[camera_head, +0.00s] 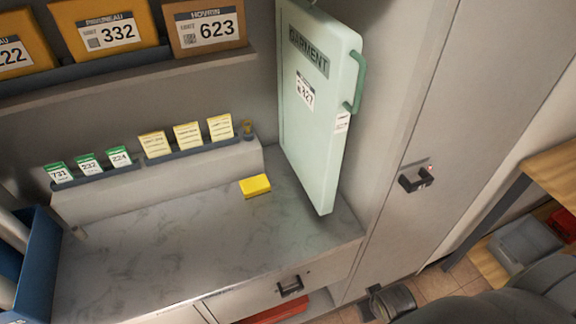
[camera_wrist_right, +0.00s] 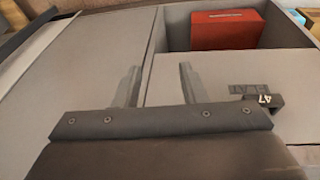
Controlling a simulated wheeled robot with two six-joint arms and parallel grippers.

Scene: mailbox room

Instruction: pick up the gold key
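My left gripper is not in view.
A pale green garment case (camera_head: 318,100) stands on the counter right of the gold item. A yellow block (camera_head: 255,186) lies on the marble counter (camera_head: 200,240). A red box (camera_wrist_right: 226,30) sits in an open compartment.

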